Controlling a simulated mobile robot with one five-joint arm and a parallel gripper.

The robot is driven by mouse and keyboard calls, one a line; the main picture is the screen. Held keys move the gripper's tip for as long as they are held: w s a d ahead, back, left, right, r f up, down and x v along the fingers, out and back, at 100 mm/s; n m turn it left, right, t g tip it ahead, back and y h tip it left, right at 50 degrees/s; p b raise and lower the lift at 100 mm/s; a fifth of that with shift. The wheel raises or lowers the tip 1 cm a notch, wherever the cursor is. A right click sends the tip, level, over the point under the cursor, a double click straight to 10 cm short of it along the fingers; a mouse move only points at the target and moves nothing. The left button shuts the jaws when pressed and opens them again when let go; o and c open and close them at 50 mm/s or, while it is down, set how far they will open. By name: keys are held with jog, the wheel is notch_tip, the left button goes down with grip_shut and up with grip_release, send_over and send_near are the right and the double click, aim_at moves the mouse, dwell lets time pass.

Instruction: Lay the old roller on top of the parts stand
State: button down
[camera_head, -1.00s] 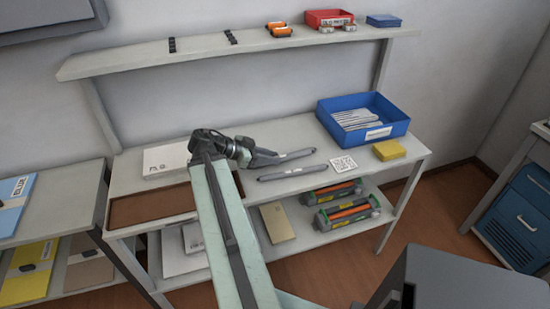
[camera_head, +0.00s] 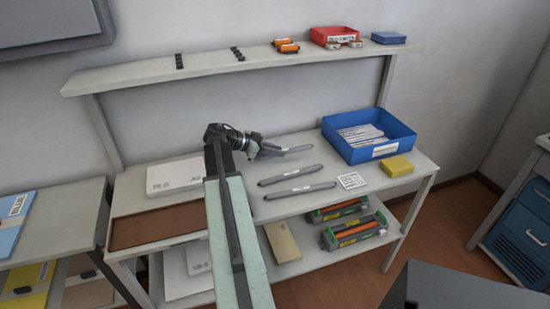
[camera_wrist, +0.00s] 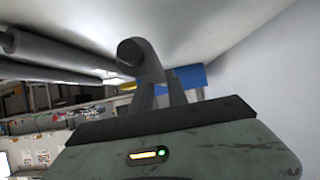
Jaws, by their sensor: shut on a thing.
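My gripper (camera_head: 258,149) is over the back of the bench top and is shut on a dark grey roller (camera_head: 287,149). In the wrist view the round end of this held roller (camera_wrist: 132,52) shows at the fingers. Two similar grey rollers, a rear one (camera_head: 290,175) and a front one (camera_head: 302,190), lie side by side on the bench in front of it, apart from it. I cannot tell for certain which thing is the parts stand. Two rows of small black blocks, left (camera_head: 179,61) and right (camera_head: 238,54), are on the raised shelf.
A brown tray (camera_head: 125,235) and a white box (camera_head: 176,173) are on the left of the bench. A blue bin (camera_head: 345,151), a yellow block (camera_head: 397,166) and a printed card (camera_head: 351,181) are at right. Orange parts (camera_head: 286,46) and a red bin (camera_head: 335,33) are on the raised shelf.

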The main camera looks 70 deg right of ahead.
aim_at(275, 163)
jog(key=f+b, duration=0.2)
jog(key=d+f+b, duration=0.1)
jog(key=f+b, duration=0.1)
jog(key=shift+w, duration=0.15)
jog(key=shift+w+a+r, duration=0.1)
jog(key=shift+r, duration=0.1)
jog(key=shift+f, duration=0.15)
jog(key=c, duration=1.3)
grip_release()
jog(key=shift+r+p, duration=0.35)
jog(key=shift+p, duration=0.1)
jog(key=p+v, duration=0.5)
jog(key=v, duration=0.6)
jog(key=shift+w+a, duration=0.3)
jog(key=shift+a, duration=0.1)
